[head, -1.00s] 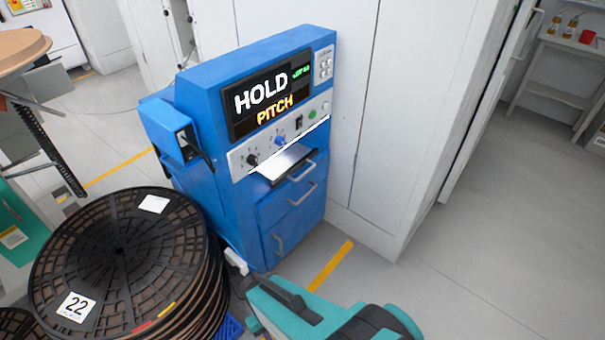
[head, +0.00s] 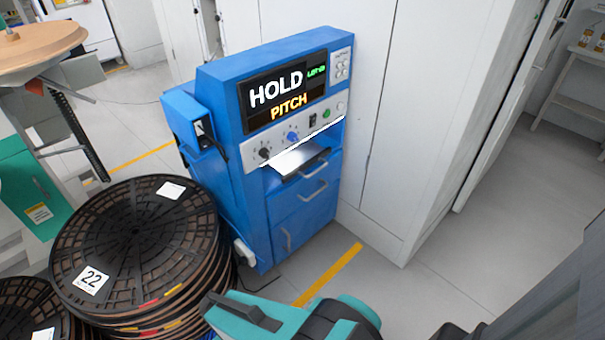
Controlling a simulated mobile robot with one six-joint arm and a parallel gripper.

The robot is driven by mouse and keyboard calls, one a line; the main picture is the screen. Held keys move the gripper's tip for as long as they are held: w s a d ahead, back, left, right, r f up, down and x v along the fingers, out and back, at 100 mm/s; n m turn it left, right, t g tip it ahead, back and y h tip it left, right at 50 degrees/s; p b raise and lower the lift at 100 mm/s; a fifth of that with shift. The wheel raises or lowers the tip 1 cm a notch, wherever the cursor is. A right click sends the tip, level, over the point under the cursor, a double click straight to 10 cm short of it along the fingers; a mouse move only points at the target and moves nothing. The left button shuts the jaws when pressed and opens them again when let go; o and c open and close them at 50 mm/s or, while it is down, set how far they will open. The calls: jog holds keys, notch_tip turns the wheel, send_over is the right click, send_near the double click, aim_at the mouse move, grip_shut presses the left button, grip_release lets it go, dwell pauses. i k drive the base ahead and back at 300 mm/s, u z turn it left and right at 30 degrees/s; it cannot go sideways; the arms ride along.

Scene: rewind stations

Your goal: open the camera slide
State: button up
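A blue cabinet machine (head: 215,180) stands against white panels in the middle of the head view. Its display (head: 285,95) reads HOLD and PITCH, with small green text beside. Under its knob panel a pale flat plate (head: 297,157) sticks out above a handle. No part is marked as the camera slide, and I cannot tell for sure which part it is. A teal and dark grey part of my arm (head: 290,318) shows at the bottom edge, in front of the machine and apart from it. I cannot make out my gripper's fingertips or anything held.
Stacked black reels (head: 135,245), the top one labelled 22, stand close at the machine's left. A round tan-topped stand (head: 40,45) is at the upper left. White cabinet panels (head: 410,120) flank the machine's right. Grey floor (head: 455,255) is clear at the right.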

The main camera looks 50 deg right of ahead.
aim_at(292, 164)
jog(key=u, duration=0.6)
jog(key=k, duration=1.15)
jog(key=z, duration=0.75)
jog(key=i, duration=1)
jog(key=u, duration=0.05)
